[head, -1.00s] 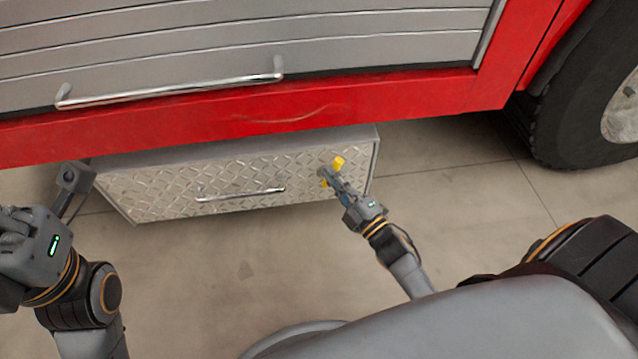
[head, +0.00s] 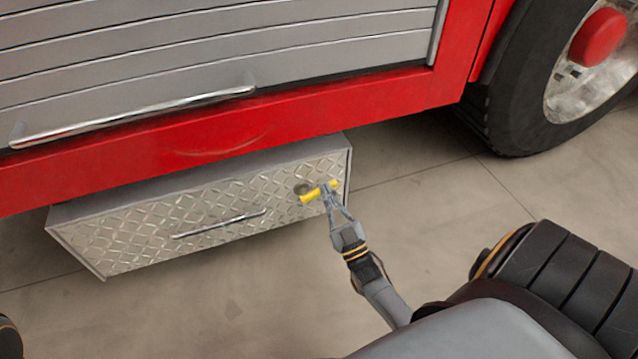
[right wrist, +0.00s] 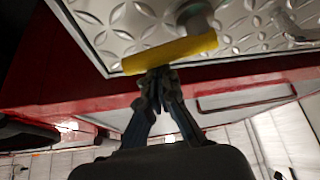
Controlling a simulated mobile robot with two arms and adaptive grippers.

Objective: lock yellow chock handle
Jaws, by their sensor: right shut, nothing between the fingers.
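The yellow chock handle (head: 310,196) is a short bar on a round grey mount at the right end of the diamond-plate drawer front (head: 150,232). In the head view it lies near level, its right end a little higher. It also shows in the right wrist view (right wrist: 180,52), crossing just beyond the fingertips. My right gripper (head: 327,188) is shut and empty, its tips at the yellow bar. In the right wrist view the closed fingertips (right wrist: 157,76) are at the bar's lower edge; I cannot tell whether they touch. My left gripper is out of view.
A metal pull bar (head: 220,224) runs along the drawer front. The red truck sill (head: 220,142) overhangs the drawer, with a grey shutter (head: 220,50) above. A large wheel (head: 530,90) stands at the right. The concrete floor (head: 200,310) in front is clear.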

